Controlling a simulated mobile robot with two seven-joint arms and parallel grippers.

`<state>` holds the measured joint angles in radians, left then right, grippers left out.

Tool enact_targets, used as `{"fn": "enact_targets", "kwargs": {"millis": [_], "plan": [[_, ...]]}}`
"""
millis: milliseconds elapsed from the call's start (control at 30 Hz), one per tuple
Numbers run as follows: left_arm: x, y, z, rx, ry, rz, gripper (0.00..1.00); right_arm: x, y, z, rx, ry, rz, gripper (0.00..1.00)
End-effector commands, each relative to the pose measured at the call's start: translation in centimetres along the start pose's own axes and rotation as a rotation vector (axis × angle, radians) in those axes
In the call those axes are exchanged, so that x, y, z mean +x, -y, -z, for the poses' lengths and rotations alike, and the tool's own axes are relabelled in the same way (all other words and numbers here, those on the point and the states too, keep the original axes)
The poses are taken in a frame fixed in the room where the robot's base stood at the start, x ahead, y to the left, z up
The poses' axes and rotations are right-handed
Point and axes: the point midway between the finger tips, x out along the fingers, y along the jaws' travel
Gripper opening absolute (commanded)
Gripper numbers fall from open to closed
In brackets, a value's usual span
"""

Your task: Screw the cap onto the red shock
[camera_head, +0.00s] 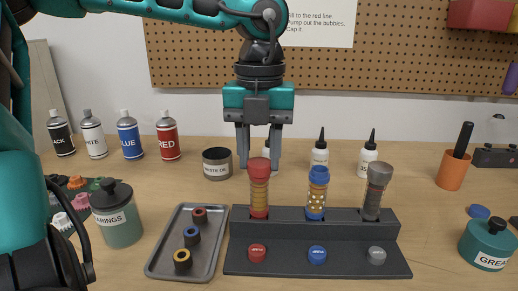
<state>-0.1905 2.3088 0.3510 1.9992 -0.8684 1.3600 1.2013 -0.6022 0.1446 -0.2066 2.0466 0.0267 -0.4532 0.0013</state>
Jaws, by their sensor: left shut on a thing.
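The red shock (259,190) stands upright in the left slot of a dark grey rack (240,226), with a red top and an amber, ringed body. My left gripper (260,163) comes down from above with its fingers on either side of the red top, shut on it. A red cap (257,252) lies on the rack's front step, below the red shock. A blue cap (317,254) and a grey cap (377,255) lie to its right. My right gripper is not in view.
The blue shock (317,190), with pale dots, and the grey shock (375,190) stand close to the right. A grey tray (161,262) with three ringed parts lies left of the rack. A waste oil cup (217,163) and white bottles (367,160) stand behind.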

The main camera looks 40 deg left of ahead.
Motion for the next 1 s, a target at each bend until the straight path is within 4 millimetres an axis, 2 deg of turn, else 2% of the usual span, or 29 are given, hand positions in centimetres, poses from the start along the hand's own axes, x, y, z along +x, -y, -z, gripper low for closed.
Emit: {"fn": "enact_targets", "kwargs": {"millis": [133, 433, 733, 1000], "plan": [[-0.03, 0.04, -0.01, 0.094, 0.000, 0.000, 0.11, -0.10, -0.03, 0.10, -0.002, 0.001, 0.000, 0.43], [-0.03, 0.05, -0.01, 0.111, 0.001, 0.000, 0.11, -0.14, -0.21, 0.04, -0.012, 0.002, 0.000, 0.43], [-0.09, 0.17, 0.04, 0.418, 0.000, 0.001, 0.11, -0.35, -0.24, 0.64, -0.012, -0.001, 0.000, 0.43], [-0.02, 0.18, 0.03, 0.467, 0.001, 0.000, 0.11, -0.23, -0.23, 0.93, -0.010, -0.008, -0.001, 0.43]]}}
